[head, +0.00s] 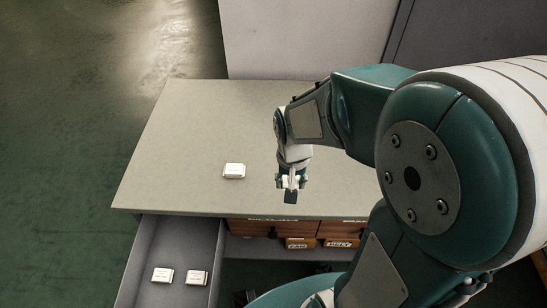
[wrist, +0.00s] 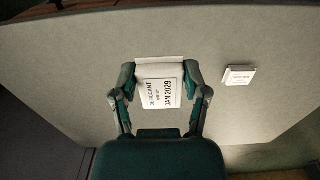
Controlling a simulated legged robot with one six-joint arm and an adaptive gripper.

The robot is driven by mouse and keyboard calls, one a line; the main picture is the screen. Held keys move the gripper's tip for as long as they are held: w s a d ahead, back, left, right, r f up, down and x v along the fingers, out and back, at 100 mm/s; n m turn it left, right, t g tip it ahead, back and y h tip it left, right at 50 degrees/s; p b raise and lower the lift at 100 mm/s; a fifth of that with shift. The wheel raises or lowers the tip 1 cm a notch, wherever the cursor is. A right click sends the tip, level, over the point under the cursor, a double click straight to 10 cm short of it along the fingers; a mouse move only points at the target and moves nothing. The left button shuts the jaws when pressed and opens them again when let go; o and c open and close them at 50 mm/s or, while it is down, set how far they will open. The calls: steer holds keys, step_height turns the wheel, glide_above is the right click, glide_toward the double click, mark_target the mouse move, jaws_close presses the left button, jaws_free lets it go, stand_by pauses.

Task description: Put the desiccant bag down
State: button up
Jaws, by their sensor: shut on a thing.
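My gripper (wrist: 160,82) is shut on a white desiccant bag (wrist: 160,93), with one finger on each side of it. Its label reads DESICCANT, USE BY JAN 2029. In the head view my gripper (head: 291,184) is over the grey worktop (head: 190,115), near its front edge, and mostly hides the bag. I cannot tell whether the bag touches the worktop. A second white bag (head: 234,171) lies on the worktop to the left of my gripper. It also shows at the right in the wrist view (wrist: 239,75), apart from the held bag; its print is too small to read.
An open grey drawer (head: 175,245) at the front left holds two white packets (head: 162,275) (head: 197,277). Small brown labelled bins (head: 300,242) sit below the worktop's front edge. A pale panel (head: 300,40) stands behind. The worktop's left and back are clear.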

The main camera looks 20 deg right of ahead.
steer(key=w+f, duration=0.3)
steer(key=w, duration=0.3)
glide_above(274, 178)
step_height(274, 178, down, 6)
steer(key=shift+s+r, duration=0.1)
steer(key=shift+r, duration=0.1)
steer(key=shift+f, duration=1.55)
steer(key=o, duration=1.1)
steer(key=shift+f, duration=0.1)
steer(key=shift+o, duration=0.2)
